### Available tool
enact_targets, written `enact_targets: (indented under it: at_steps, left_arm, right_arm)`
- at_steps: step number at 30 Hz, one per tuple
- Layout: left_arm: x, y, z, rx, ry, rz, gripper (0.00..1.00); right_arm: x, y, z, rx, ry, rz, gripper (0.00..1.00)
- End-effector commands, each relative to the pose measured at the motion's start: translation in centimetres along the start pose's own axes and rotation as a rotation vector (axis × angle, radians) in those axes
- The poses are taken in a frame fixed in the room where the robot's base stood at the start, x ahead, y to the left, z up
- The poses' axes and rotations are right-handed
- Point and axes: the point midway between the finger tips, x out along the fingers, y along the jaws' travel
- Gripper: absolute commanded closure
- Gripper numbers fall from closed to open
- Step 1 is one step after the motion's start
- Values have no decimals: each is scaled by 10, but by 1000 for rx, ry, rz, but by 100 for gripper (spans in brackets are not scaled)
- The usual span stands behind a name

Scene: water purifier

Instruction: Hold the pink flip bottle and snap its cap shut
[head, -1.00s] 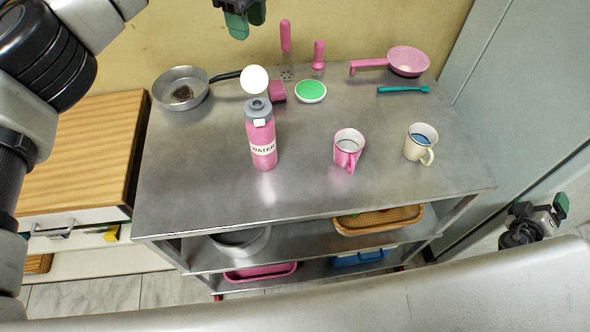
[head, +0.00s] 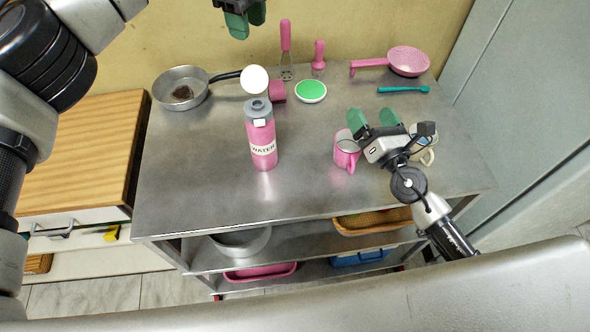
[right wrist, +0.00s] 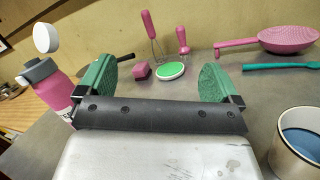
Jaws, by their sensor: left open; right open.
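The pink flip bottle (head: 261,150) stands upright on the metal table, with a grey top and a white "WATER" label. Its round white cap (head: 254,79) is flipped up, open, above the grey top. The bottle (right wrist: 52,92) and raised cap (right wrist: 46,37) also show at the left of the right wrist view. My left gripper (head: 238,22) is open and empty at the top edge, above and behind the bottle. My right gripper (head: 374,117) is open and empty over the mugs, well right of the bottle; its green fingers (right wrist: 160,85) are wide apart in the right wrist view.
The pink mug (head: 346,158) and cream mug (head: 427,157) are partly hidden by my right gripper. A pan (head: 180,88), green-topped round item (head: 311,91), pink sieve (head: 408,61) and teal utensil (head: 403,90) lie at the back. The table's front left is clear.

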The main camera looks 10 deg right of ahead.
Motion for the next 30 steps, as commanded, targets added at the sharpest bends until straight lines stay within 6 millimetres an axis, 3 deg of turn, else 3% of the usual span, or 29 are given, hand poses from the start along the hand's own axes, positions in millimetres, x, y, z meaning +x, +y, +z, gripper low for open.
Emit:
enact_targets:
  at_steps: [1, 3, 9, 12, 18, 30]
  left_arm:
    - [0, 0, 0, 0, 0, 0, 57]
    - [0, 0, 0, 0, 0, 0, 57]
    - [0, 0, 0, 0, 0, 0, 57]
    - [0, 0, 0, 0, 0, 0, 57]
    - [0, 0, 0, 0, 0, 0, 57]
    - [0, 0, 0, 0, 0, 0, 57]
  right_arm:
    - [2, 25, -18, -69, 37, 54, 6]
    - [0, 57, -42, -177, 84, 130, 6]
    - [-20, 118, -104, -327, 195, 275, 6]
    - [-29, 132, -124, -341, 231, 308, 6]
    - [-32, 145, -138, -352, 253, 332, 6]
    - [29, 162, -157, -351, 253, 331, 6]
